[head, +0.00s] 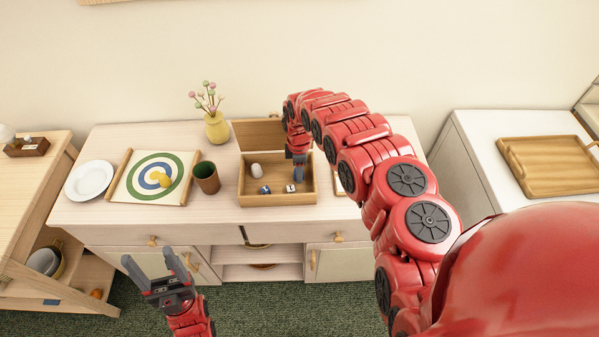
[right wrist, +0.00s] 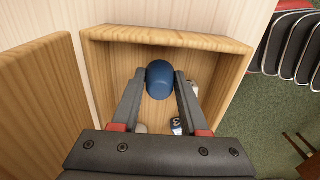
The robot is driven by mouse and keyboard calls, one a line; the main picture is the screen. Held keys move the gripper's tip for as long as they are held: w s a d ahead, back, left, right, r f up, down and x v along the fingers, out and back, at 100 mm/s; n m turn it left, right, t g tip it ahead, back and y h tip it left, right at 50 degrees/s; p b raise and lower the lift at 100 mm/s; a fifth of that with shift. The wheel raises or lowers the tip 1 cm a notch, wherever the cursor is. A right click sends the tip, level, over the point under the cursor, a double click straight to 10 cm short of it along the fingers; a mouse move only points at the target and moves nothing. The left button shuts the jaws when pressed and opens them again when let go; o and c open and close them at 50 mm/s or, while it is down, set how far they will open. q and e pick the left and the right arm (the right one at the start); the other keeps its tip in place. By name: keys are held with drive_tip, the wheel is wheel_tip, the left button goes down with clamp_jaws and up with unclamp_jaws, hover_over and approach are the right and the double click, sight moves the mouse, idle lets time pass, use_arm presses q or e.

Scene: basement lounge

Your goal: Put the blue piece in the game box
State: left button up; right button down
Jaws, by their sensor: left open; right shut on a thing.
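The wooden game box (head: 277,200) stands on the dresser top with its lid (head: 258,133) open at the back. It holds a white rounded piece (head: 257,170), a blue die (head: 264,189) and a white die (head: 291,188). My right gripper (head: 298,168) points down over the box's right part. In the right wrist view it is shut on the blue piece (right wrist: 160,79), a smooth rounded piece inside the box's outline. I cannot tell whether the piece touches the box floor. My left gripper (head: 150,266) is open and empty in front of the dresser.
Left of the box are a brown cup (head: 206,178), a target board (head: 126,183) with yellow pieces and a white plate (head: 90,180). A yellow vase (head: 217,128) stands behind. A wooden tray (head: 545,165) lies on the right cabinet. My right arm hides the dresser's right part.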

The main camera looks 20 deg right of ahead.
drive_tip(key=shift+f, duration=0.7)
drive_tip(key=shift+f, duration=0.2)
drive_tip(key=shift+c, duration=2.1)
unclamp_jaws()
drive_tip(key=shift+r, duration=0.15)
